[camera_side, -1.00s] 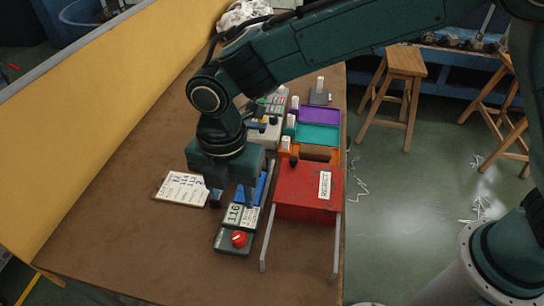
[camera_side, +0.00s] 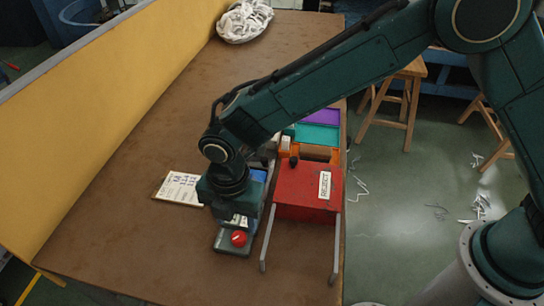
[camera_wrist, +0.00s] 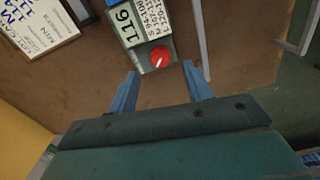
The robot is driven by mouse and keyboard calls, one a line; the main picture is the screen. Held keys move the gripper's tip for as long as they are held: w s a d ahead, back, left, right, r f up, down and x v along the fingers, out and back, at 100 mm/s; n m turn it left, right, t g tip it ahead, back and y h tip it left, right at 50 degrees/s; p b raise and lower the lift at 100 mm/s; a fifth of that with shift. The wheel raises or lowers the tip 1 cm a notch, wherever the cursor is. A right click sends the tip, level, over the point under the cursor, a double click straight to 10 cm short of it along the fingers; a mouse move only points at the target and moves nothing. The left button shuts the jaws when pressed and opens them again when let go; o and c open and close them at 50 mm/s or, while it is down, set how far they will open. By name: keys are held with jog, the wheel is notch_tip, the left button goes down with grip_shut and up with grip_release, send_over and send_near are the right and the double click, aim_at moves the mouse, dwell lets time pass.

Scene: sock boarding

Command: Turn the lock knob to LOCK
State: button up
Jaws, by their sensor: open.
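The lock knob (camera_side: 239,238) is round and red, on the near end of a dark grey box (camera_side: 228,249). In the wrist view the knob (camera_wrist: 160,56) shows a white pointer line; I cannot read a LOCK mark beside it. My gripper (camera_wrist: 166,76) is open and empty, its two blue fingers apart. In that view the knob lies just beyond the fingertips, between their lines, not touched. In the side view the gripper body (camera_side: 232,195) hangs over the far part of the box and hides it.
A red REJECT box (camera_side: 300,188) with pale metal rails (camera_side: 266,240) stands close on the right. A printed card (camera_side: 181,188) lies left. Purple and teal trays (camera_side: 317,133) stand behind. A basket of white socks (camera_side: 244,20) is at the far end. The near table is clear.

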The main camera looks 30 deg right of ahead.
aim_at(239, 235)
jog(key=shift+f, duration=2.7)
jog(key=shift+c, duration=0.4)
jog(key=c, duration=0.9)
jog(key=shift+m, duration=3)
jog(key=o, duration=1)
